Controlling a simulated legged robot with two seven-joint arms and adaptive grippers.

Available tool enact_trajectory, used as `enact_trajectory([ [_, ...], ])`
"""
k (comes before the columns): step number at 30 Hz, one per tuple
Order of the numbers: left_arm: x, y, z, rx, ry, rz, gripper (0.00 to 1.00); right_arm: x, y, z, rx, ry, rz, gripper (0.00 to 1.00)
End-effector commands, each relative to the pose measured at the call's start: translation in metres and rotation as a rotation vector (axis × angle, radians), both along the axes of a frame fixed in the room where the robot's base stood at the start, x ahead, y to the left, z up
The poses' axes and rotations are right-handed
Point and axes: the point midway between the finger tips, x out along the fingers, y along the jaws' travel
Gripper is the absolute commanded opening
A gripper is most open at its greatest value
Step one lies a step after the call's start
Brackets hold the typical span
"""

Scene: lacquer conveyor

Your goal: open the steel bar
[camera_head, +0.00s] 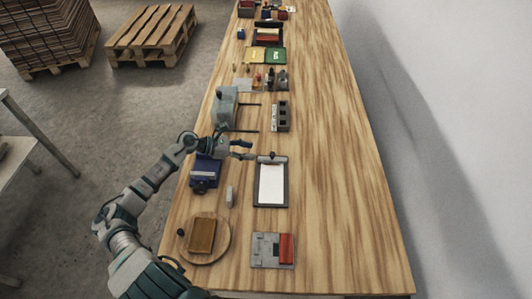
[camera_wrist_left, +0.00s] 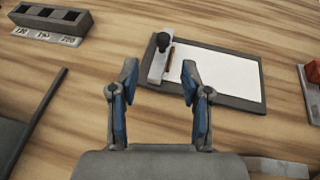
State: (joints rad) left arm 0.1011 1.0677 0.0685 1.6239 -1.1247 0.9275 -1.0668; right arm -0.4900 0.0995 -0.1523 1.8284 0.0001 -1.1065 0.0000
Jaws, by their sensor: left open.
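A dark board with a white sheet (camera_head: 271,183) lies on the wooden table. A pale steel bar (camera_wrist_left: 158,64) with a black knob (camera_wrist_left: 163,41) lies across one end of it. In the head view the knob (camera_head: 272,155) shows at the board's far edge; the bar itself is small there. My left gripper (camera_head: 245,150) is just left of that end of the board, above the table. In the left wrist view its fingers (camera_wrist_left: 160,82) are open and empty, with the bar ahead of and between the tips. My right gripper is not seen.
A dark block with square openings (camera_head: 281,116) stands beyond the board. A grey plate with a red block (camera_head: 286,248) and a round wooden board (camera_head: 221,248) lie nearer. The table's right side is clear.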

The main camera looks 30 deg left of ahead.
Motion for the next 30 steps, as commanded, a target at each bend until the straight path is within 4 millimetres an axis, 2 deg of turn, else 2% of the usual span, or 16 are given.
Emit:
enact_trajectory([
  [3, 0.018, -0.019, -0.008, -0.005, -0.005, 0.0, 0.47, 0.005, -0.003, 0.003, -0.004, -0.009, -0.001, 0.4],
  [10, 0.042, -0.037, -0.026, -0.01, -0.002, 0.002, 0.47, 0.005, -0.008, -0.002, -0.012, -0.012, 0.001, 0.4],
  [15, 0.049, -0.043, -0.031, -0.01, 0.0, 0.002, 0.47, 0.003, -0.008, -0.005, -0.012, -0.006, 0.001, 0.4],
  [23, 0.049, -0.048, -0.031, -0.005, 0.001, 0.001, 0.47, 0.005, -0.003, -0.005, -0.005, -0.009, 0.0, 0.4],
  [29, 0.049, -0.05, -0.03, -0.003, 0.0, 0.0, 0.0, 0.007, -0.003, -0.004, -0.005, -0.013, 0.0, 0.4],
  [30, 0.049, -0.049, -0.03, -0.004, 0.0, 0.0, 0.0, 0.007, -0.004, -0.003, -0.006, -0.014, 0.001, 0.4],
])
